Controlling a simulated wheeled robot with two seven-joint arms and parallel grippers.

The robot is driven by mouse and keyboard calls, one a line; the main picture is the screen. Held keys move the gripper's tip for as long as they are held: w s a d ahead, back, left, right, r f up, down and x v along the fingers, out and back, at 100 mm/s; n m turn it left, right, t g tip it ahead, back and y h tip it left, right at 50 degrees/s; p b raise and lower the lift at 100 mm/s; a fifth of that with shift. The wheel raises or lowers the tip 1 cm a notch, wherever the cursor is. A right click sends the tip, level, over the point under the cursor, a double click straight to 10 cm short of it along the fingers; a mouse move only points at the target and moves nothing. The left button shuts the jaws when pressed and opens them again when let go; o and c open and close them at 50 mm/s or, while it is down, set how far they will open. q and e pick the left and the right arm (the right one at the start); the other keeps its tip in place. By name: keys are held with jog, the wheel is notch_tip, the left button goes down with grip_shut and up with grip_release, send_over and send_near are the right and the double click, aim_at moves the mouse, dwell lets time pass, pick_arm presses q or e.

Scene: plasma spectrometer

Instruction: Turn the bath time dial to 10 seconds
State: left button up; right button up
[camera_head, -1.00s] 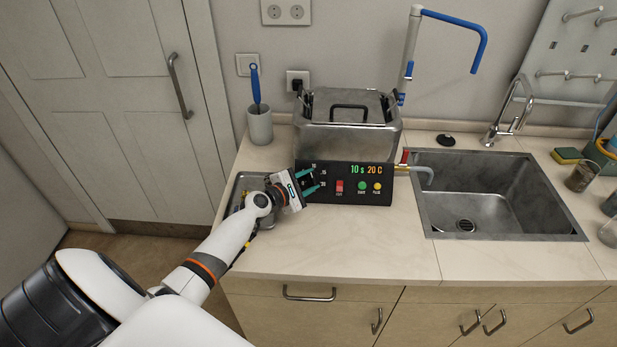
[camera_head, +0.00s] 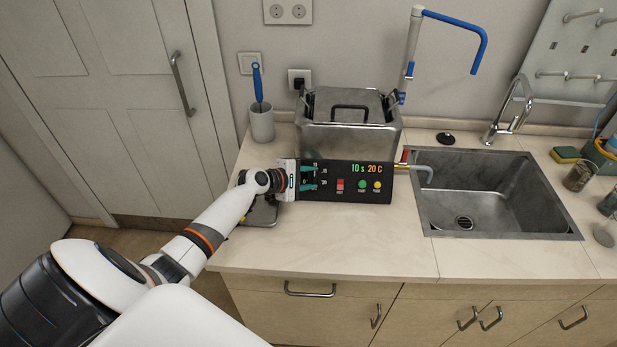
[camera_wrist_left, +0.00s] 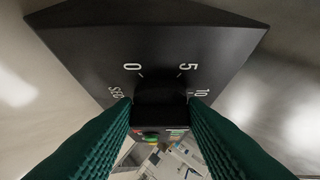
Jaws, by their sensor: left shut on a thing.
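The bath's black control panel (camera_head: 345,193) is on the front of a steel bath (camera_head: 345,135). Its display (camera_head: 367,169) reads 10 s and 20 C. My left gripper (camera_head: 313,178) is at the panel's left end, its green fingers pointing at the dial. In the left wrist view the two ribbed green fingers (camera_wrist_left: 160,105) are on either side of the black bath time dial (camera_wrist_left: 160,90). They are shut on it. Marks 0, 5 and 10 show around the dial. Its pointer is too dark to make out. My right gripper is not in view.
A sink (camera_head: 490,190) with a tap is to the right of the bath. A grey cup with a blue-handled brush (camera_head: 261,122) stands behind my left wrist. A small metal tray (camera_head: 262,213) lies under the wrist. The counter in front of the panel is clear.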

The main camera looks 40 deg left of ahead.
pick_arm(q)
jog(key=o, duration=1)
jog(key=shift+w, duration=0.1)
jog(key=v, duration=1.2)
jog(key=shift+b, duration=0.4)
